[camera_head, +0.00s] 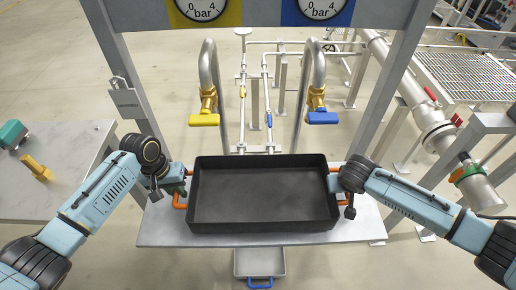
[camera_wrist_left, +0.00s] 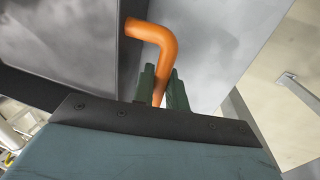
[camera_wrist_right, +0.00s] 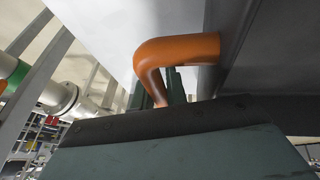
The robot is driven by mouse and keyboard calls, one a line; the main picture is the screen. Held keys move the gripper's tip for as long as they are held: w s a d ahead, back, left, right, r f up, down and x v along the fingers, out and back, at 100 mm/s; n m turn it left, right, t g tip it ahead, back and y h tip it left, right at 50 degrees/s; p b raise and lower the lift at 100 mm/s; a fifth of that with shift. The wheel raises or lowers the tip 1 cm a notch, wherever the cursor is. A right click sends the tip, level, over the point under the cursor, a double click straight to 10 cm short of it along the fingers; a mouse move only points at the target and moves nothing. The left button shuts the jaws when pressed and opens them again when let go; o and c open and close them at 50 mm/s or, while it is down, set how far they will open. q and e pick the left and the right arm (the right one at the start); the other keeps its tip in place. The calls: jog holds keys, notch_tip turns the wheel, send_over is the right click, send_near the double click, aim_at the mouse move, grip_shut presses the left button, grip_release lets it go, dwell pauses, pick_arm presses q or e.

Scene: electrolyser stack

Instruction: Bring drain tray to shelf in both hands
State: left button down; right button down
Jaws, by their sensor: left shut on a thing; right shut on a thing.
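The drain tray (camera_head: 262,226) is a black, empty, rectangular pan with an orange handle at each short side. It appears level, on or just above a grey metal shelf (camera_head: 210,240) in the head view; I cannot tell whether it touches. My left gripper (camera_head: 182,188) is shut on the left orange handle, which shows clearly between its fingers in the left wrist view (camera_wrist_left: 160,50). My right gripper (camera_head: 338,186) is shut on the right orange handle, also seen in the right wrist view (camera_wrist_right: 180,52). The arms partly hide both handles in the head view.
Two curved pipes with a yellow valve handle (camera_head: 204,120) and a blue valve handle (camera_head: 322,117) stand behind the tray, between grey posts. A smaller grey tray (camera_head: 260,262) with a blue handle is lower in front. A side table (camera_head: 60,180) is at left.

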pick_arm(q)
jog(key=shift+f, duration=0.35)
pick_arm(e)
jog(key=shift+f, duration=0.3)
pick_arm(q)
jog(key=c, duration=1.3)
grip_release()
jog(key=shift+c, duration=0.2)
pick_arm(e)
jog(key=c, duration=1.3)
grip_release()
jog(key=shift+c, duration=0.7)
jog(key=shift+c, duration=0.6)
pick_arm(q)
notch_tip(320, 180, up, 9)
jog(key=a, duration=0.1)
jog(key=shift+a, duration=0.4)
